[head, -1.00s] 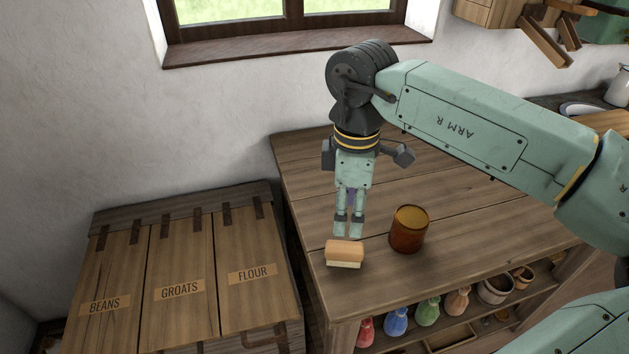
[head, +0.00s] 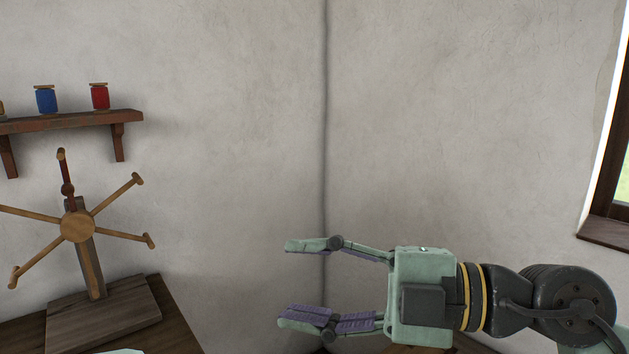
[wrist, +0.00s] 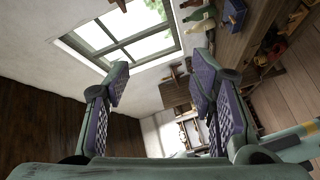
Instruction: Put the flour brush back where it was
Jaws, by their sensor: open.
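The flour brush is not visible in either current view. My gripper (head: 292,284) is at the lower right of the head view, raised in front of the bare wall corner and pointing left. Its two fingers are spread wide with nothing between them. In the wrist view the same gripper (wrist: 160,72) shows both purple-padded fingers apart, with empty space between them.
In the head view, a wooden spoked wheel on a stand (head: 78,228) is on a dark wooden surface at lower left. Above it, a wall shelf (head: 70,122) carries a blue spool (head: 46,99) and a red spool (head: 99,96). A window (wrist: 122,35) shows in the wrist view.

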